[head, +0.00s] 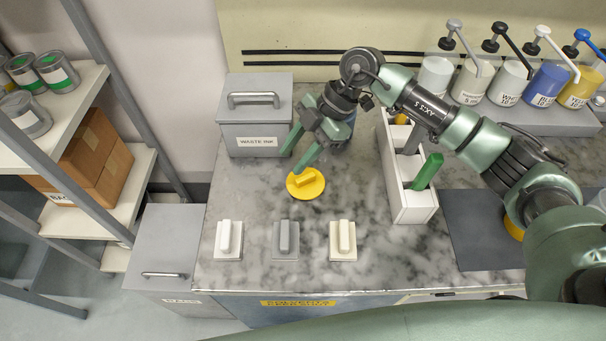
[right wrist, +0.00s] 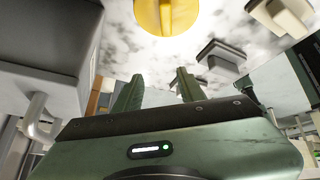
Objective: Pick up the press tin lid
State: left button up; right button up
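A round yellow lid (head: 306,184) with a raised bar grip lies flat on the marble counter, just in front of the grey waste ink box. It looks like the press tin lid. My right gripper (head: 294,160) is above and just behind the lid, fingers apart and pointing down towards it. In the right wrist view, the lid (right wrist: 168,14) is at the top edge, partly cut off, beyond the two spread fingertips (right wrist: 158,86). Nothing is between the fingers. My left gripper is not in view.
Three handled blocks, cream (head: 228,240), grey (head: 285,240) and cream (head: 343,240), stand in front of the lid. The waste ink box (head: 254,105) is behind left. A white divided holder (head: 413,211) stands right. Ink pump bottles (head: 545,86) line the back right.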

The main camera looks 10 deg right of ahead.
aim_at(306, 176)
jog(key=d+h, duration=0.1)
jog(key=w+d+f, duration=0.1)
jog(key=d, duration=0.1)
jog(key=d+m+h, duration=0.1)
jog(key=d, duration=0.1)
jog(key=shift+w+d+f+h, duration=0.2)
jog(key=shift+f+h, duration=0.1)
jog(key=shift+f, duration=0.05)
jog(key=p+x, duration=0.1)
jog(key=x, duration=0.1)
jog(key=p+x, duration=0.1)
jog(key=x, duration=0.1)
jog(key=p+x, duration=0.1)
jog(key=x, duration=0.1)
jog(key=shift+s+a, duration=0.2)
jog(key=shift+s, duration=0.15)
jog(key=shift+a+f, duration=0.1)
jog(key=shift+f, duration=0.2)
grip_shut()
